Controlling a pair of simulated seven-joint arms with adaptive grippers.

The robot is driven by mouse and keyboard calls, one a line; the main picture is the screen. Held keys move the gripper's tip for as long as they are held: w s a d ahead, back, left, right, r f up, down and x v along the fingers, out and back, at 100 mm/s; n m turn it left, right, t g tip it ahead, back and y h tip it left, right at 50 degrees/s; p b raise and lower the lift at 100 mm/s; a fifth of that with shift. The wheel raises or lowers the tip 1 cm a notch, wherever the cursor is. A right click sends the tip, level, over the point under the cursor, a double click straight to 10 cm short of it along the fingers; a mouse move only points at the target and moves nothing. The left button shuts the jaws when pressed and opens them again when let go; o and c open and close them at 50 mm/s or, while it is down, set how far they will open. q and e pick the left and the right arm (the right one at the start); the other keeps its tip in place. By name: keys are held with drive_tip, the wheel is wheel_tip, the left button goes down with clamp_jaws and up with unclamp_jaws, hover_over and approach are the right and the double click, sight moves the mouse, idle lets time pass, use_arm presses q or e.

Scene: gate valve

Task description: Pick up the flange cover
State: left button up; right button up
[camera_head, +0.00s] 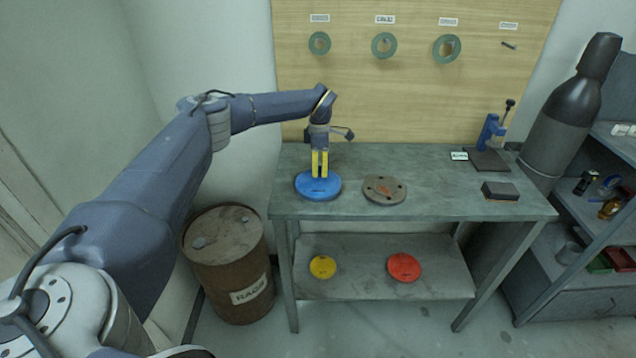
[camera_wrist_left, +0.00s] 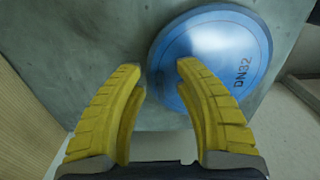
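A round blue flange cover (camera_head: 318,188) lies flat at the left front of the bench top. In the left wrist view the cover (camera_wrist_left: 222,45) shows the mark "DN32". My left gripper (camera_head: 320,176) points down at the cover in the head view. In the left wrist view the yellow fingers of my left gripper (camera_wrist_left: 158,68) are spread apart with nothing between them. One fingertip overlaps the cover's edge in the picture; the other is over bare bench. I cannot tell whether a finger touches the cover. My right gripper is in neither view.
A brown disc with holes (camera_head: 384,189) lies right of the cover on the bench (camera_head: 440,205). A dark block (camera_head: 500,191) and blue tool (camera_head: 490,132) stand further right. Yellow (camera_head: 322,267) and red (camera_head: 404,267) discs lie on the lower shelf. A rusty barrel (camera_head: 228,262) stands left.

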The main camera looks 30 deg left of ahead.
use_arm(q)
clamp_jaws()
idle(0.5)
drive_tip(key=shift+r, duration=0.15)
